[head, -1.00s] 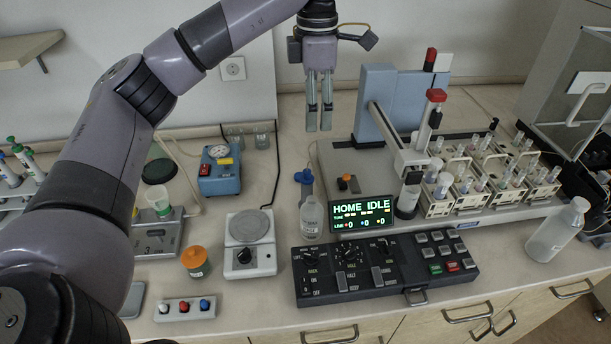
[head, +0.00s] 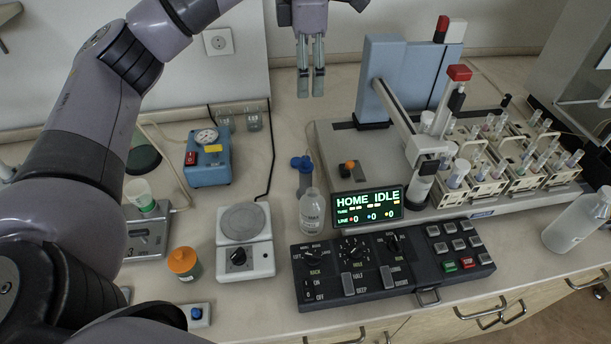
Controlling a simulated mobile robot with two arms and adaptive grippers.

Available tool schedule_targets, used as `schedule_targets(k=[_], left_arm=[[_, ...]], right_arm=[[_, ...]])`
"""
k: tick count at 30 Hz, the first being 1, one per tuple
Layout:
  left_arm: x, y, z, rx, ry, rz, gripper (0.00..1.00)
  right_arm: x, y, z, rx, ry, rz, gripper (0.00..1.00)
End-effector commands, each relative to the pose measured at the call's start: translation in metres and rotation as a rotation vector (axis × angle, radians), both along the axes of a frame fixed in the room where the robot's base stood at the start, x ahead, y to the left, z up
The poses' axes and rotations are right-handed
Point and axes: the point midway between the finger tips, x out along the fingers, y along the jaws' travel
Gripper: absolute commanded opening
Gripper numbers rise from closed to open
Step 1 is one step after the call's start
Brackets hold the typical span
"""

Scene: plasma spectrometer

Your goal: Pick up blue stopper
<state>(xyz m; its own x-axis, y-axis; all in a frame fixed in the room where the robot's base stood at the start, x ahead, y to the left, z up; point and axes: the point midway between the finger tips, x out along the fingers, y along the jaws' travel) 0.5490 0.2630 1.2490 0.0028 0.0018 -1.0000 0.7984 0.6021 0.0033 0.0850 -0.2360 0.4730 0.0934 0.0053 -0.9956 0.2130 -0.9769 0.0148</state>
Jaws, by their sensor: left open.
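The blue stopper (head: 196,313) sits upright on a small white block (head: 203,322) at the bottom left of the head view. My left arm covers the rest of the block. My left gripper (head: 311,95) hangs at the top middle, fingers pointing down, open with a narrow gap and nothing between them. It is far behind and to the right of the blue stopper, above the back of the bench. My right gripper is not in view.
An orange-lidded jar (head: 184,263), a white stirrer plate (head: 246,260) and a black control panel (head: 345,280) stand along the front. Behind them are a blue-capped container (head: 302,163), a clear bottle (head: 312,212) and a blue gauge box (head: 208,170). The spectrometer (head: 400,80) fills the right.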

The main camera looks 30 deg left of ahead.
Motion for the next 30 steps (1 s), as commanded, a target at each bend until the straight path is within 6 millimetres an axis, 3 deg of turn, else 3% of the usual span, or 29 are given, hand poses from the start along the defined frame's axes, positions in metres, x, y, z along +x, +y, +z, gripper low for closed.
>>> schedule_targets(k=[1, 14, 20, 30], left_arm=[[0.0, 0.0, -0.013, 0.0, 0.0, 0.0, 0.57], [0.0, 0.0, -0.071, 0.0, 0.0, 0.0, 0.57], [0.0, 0.001, -0.085, 0.003, 0.003, 0.001, 0.57], [0.0, 0.001, -0.156, 0.001, 0.005, 0.001, 0.57]], right_arm=[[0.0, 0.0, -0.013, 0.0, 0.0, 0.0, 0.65], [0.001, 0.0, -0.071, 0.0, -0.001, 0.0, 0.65], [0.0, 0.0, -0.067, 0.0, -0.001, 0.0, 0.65], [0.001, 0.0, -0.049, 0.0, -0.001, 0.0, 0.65]])
